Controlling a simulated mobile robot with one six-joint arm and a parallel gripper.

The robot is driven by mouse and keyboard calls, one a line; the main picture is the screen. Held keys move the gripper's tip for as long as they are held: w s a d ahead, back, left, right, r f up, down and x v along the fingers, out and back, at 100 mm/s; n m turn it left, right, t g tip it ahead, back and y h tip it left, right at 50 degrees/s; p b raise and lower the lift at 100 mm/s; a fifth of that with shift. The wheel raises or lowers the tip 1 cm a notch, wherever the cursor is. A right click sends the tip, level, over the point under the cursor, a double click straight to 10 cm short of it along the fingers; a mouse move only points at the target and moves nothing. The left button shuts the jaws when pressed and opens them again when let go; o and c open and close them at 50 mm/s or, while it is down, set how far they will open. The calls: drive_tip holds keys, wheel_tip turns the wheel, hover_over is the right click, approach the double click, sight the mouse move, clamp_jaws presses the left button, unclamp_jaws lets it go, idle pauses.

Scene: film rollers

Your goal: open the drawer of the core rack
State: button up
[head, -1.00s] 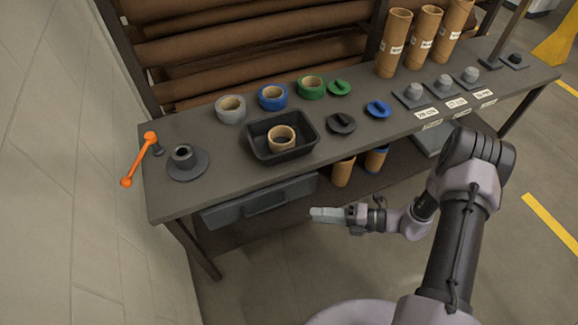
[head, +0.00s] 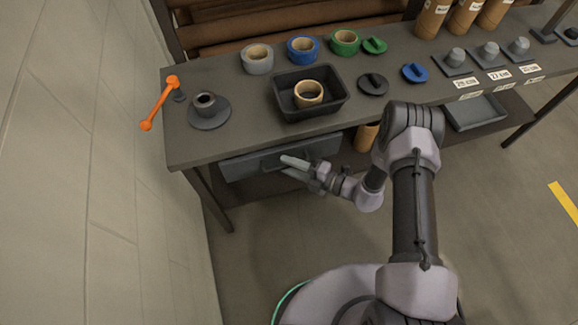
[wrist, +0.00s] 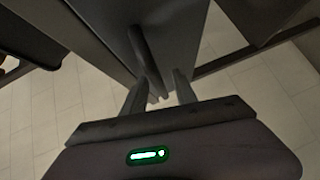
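The grey drawer (head: 240,168) hangs under the front edge of the dark bench, at its left end, and looks shut. Its dark bar handle shows in the wrist view (wrist: 142,48) against the grey drawer front (wrist: 180,30). My gripper (head: 283,163) is at the handle in the head view and hides much of it. In the wrist view my gripper (wrist: 161,80) is open, with one finger on each side of the handle's near end. I cannot tell whether the fingers touch it.
A bench leg (head: 207,200) stands left of the drawer. The wall is at the left. Floor in front is clear.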

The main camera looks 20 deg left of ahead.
drive_tip(key=shift+a, duration=0.2)
drive_tip(key=shift+c, duration=0.4)
clamp_jaws()
idle(1.0)
